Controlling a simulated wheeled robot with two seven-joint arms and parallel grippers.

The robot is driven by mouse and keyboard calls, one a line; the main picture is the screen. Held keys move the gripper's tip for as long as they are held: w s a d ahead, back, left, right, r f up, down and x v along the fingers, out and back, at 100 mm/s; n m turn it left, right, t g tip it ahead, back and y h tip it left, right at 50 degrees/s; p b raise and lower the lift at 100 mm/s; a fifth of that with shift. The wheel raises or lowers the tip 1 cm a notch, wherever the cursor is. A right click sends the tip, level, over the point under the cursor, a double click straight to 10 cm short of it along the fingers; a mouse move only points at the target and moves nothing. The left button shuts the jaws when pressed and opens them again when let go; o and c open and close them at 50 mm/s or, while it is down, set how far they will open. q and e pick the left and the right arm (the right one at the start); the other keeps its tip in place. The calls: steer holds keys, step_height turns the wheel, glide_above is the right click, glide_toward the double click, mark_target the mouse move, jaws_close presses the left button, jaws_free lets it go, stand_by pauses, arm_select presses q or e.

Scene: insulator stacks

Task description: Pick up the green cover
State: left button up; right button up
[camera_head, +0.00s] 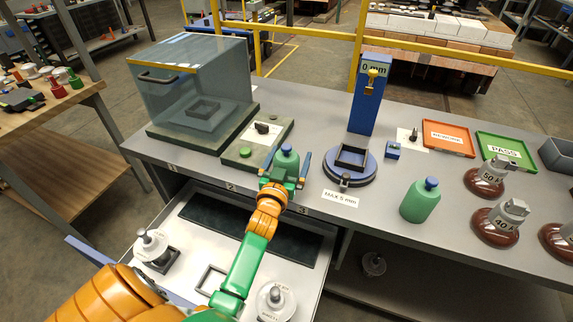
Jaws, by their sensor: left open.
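A green bottle-shaped cover (287,160) with a blue knob stands on the grey bench, near its front edge. My left gripper (286,165) is open, with its blue fingers on either side of this cover. The gripper body hides the lower part of the cover, and I cannot tell whether the fingers touch it. A second, similar green cover (420,204) with a blue knob stands upright farther right on the bench, clear of the gripper. My right gripper is not in view.
A glass box (192,85) stands at the back left. A blue gauge column (369,95) and round blue stand (349,168) are right of the gripper. Brown insulators (487,182), an orange tray (447,138) and a green tray (506,150) lie farther right. An open drawer (190,245) is below.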

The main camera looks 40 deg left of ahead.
arm_select(q)
steer(key=shift+s, duration=0.1)
steer(key=c, duration=1.2)
steer(key=shift+o, duration=0.2)
steer(key=shift+r, duration=0.15)
